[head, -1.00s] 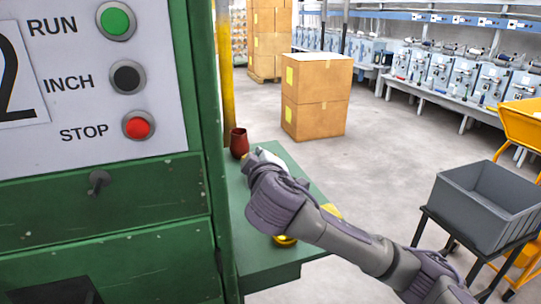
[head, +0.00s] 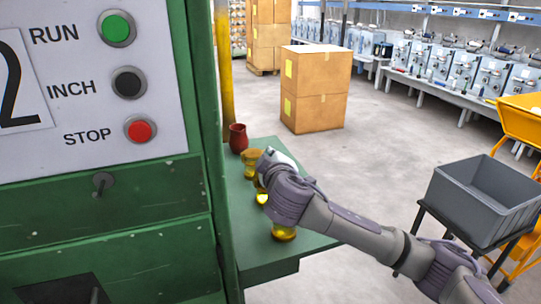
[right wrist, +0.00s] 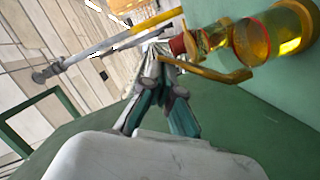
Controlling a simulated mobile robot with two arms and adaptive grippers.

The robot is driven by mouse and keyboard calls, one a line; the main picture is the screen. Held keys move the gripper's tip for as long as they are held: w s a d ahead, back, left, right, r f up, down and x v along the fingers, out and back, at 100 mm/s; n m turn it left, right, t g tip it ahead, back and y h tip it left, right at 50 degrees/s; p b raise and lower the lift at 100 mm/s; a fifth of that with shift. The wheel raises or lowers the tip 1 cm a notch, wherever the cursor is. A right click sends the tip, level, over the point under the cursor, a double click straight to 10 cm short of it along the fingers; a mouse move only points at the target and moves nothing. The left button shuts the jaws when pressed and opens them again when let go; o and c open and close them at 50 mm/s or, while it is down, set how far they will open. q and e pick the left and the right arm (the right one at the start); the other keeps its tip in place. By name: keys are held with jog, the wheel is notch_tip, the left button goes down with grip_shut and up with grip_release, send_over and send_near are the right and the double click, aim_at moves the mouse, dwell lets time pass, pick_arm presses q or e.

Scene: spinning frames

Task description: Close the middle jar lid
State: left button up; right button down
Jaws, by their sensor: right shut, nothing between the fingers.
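A row of amber glass jars stands on the green table (head: 262,262). In the head view a front jar (head: 284,233) shows below my right arm, a middle one (head: 262,196) is mostly hidden by my gripper, and another (head: 250,160) stands behind. My right gripper (right wrist: 158,52) is shut and empty; its fingertips are close to a thin yellow lid-like piece (right wrist: 215,73) seen edge-on, and I cannot tell whether they touch. A large amber jar (right wrist: 265,38) with a red rim lies right of it in the wrist view. My left gripper is not in view.
A dark red vase (head: 238,139) stands at the table's far end. A green machine panel (head: 110,215) with buttons borders the table on the left. A grey bin (head: 480,205) on a stand is at the right. Cardboard boxes (head: 315,88) stand on open floor beyond.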

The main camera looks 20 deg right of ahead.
jog(key=d+f+m+y, duration=0.1)
jog(key=m, duration=0.1)
jog(key=d+f+m, duration=0.2)
jog(key=m, duration=0.1)
jog(key=shift+d+f+g+y+b, duration=0.3)
jog(key=shift+y+b, duration=0.05)
jog(key=shift+y, duration=0.05)
jog(key=shift+f, duration=0.1)
dwell(0.4)
jog(key=shift+w, duration=0.1)
